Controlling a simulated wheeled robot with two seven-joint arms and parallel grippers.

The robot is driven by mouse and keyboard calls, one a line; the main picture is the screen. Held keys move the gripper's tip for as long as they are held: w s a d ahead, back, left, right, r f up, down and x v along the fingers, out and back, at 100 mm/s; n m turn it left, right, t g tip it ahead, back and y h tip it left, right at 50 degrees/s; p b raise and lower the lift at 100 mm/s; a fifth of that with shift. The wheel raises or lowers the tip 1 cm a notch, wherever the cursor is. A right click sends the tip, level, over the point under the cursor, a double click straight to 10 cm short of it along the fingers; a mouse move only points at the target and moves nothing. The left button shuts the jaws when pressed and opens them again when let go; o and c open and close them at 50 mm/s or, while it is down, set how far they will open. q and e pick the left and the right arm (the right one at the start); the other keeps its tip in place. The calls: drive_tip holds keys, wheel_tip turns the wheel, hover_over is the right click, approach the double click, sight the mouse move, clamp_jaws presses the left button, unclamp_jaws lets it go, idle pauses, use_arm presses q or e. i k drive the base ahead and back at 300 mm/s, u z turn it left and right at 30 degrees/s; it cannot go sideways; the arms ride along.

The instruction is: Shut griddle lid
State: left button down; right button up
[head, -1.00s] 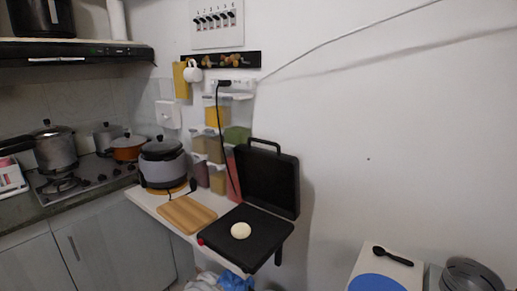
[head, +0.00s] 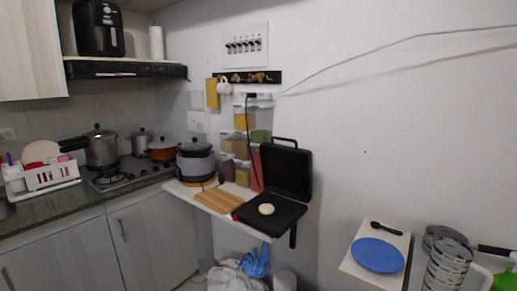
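The black griddle stands open on a narrow shelf in the head view. Its griddle lid (head: 287,172) is raised upright against the wall, with a handle (head: 285,140) along its top edge. The griddle's flat lower plate (head: 273,224) faces up, with a round pale piece of dough (head: 266,209) on it. Neither of my grippers shows in the view.
A wooden cutting board (head: 218,201) lies left of the griddle on the shelf (head: 190,199), with a grey cooker (head: 196,163) behind it. Spice dispensers (head: 243,148) hang on the wall behind. A white board with a blue plate (head: 377,255) stands at the right.

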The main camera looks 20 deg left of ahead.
sight(287, 170)
drive_tip(key=z, duration=0.05)
drive_tip(key=k, duration=0.35)
drive_tip(key=u, duration=0.6)
drive_tip(key=i, duration=1.85)
drive_tip(key=z, duration=0.8)
